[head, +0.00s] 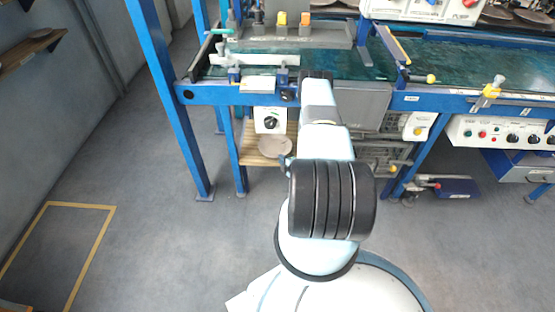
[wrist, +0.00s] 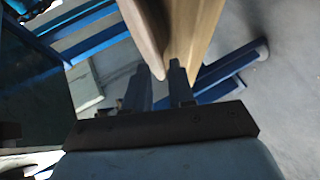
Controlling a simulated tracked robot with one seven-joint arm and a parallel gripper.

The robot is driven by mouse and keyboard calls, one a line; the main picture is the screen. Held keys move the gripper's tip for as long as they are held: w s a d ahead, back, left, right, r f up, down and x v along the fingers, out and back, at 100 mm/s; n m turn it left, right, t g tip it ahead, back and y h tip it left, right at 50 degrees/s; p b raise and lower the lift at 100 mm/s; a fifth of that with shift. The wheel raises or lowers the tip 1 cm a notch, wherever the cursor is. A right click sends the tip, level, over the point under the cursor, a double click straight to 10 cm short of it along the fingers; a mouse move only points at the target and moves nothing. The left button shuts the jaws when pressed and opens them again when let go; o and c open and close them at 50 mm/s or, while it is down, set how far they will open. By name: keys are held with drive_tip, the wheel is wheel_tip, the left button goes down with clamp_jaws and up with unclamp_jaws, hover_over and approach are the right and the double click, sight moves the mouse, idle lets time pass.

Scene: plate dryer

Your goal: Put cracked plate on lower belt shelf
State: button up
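A brownish round plate (head: 275,146) is at the wooden lower belt shelf (head: 252,158), under the belt frame. In the wrist view the plate (wrist: 146,35) is edge-on, close beside the wooden shelf board (wrist: 195,40) and nearly parallel to it. I cannot tell whether they touch. No crack shows. My gripper (wrist: 160,78) is at the near rim of the plate, with the rim between its two fingertips. The fingers are apart, but whether they press on the rim is not clear. In the head view my arm hides most of the gripper.
The blue frame leg (head: 185,100) stands left of the shelf. A control box with a dial (head: 270,120) hangs just above the plate. The green belt (head: 460,65) runs above. Floor at left (head: 140,200) is clear.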

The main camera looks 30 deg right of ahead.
drive_tip(key=v, duration=0.7)
